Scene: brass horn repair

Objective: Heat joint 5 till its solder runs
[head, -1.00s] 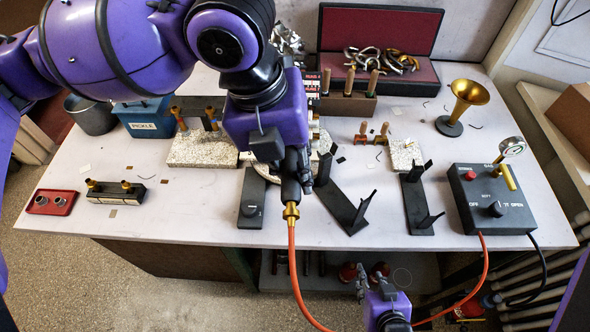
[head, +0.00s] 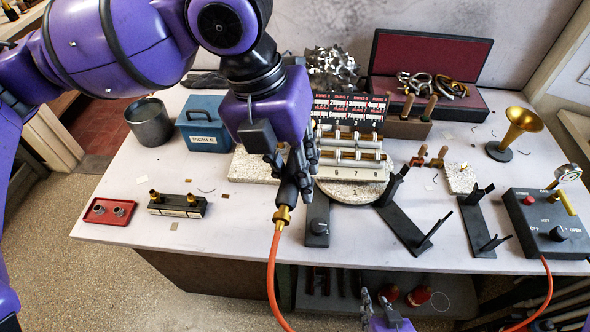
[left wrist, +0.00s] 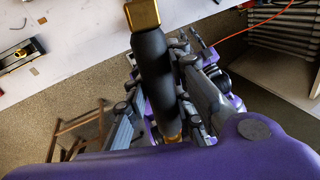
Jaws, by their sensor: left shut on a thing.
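My left gripper (head: 292,178) is shut on the black torch handle (head: 287,196), which has a brass fitting (head: 282,217) and an orange hose hanging from its lower end. The handle also shows between the fingers in the left wrist view (left wrist: 151,65). The torch's flame end is not visible. The numbered joint rack (head: 357,155) with silver tubes stands just right of and behind this gripper. Labels 6, 7 and 8 show along its front; joint 5 seems hidden behind the gripper. My right gripper (head: 378,300) is low at the bottom edge, its fingers apart and empty.
A black gas control box (head: 545,222) with gauge stands at right, near black stands (head: 410,225). A brass bell (head: 521,122) is behind. A blue pickle box (head: 203,123), grey pot (head: 150,122) and red tray (head: 108,211) are left.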

